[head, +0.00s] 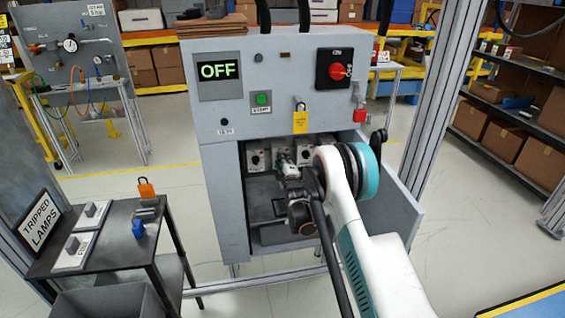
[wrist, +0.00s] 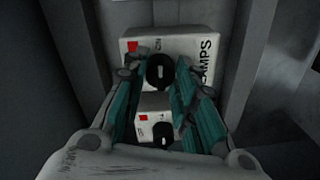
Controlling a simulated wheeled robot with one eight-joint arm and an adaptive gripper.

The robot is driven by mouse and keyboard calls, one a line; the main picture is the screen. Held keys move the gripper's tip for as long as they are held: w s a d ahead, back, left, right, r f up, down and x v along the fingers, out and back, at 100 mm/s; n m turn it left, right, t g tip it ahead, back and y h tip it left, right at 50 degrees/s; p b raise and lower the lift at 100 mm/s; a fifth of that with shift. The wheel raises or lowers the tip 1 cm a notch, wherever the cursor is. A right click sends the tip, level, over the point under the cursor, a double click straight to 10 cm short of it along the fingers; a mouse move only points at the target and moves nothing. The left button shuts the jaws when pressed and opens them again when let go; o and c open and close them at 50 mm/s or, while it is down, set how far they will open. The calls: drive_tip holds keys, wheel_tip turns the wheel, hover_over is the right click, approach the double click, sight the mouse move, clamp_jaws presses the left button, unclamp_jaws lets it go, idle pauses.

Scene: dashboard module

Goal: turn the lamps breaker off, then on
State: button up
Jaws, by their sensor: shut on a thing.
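The lamps breaker (wrist: 185,42) is a white block in the wrist view, lettered LAMPS, with a red square and the lettering ON. Its round black knob (wrist: 160,73) has a pale mark running roughly up and down the picture. The teal fingers of my gripper (wrist: 160,80) are shut on this knob, one on each side. In the head view my gripper (head: 284,164) reaches into the open cabinet and hides most of this breaker. The display (head: 220,71) on the cabinet reads OFF in green.
A second white block with a black knob (wrist: 160,130) lies close below in the wrist view. Other breakers (head: 257,159) stand beside my gripper. The cabinet door (head: 392,205) hangs open right of my arm. A sign reading TRIPPED LAMPS (head: 40,220) stands on the side table (head: 115,243).

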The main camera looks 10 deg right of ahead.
drive_tip(key=o, duration=1.1)
drive_tip(key=shift+s, duration=0.1)
drive_tip(key=s, duration=1.2)
drive_tip(key=shift+r, duration=0.25)
drive_tip(key=shift+f, duration=0.1)
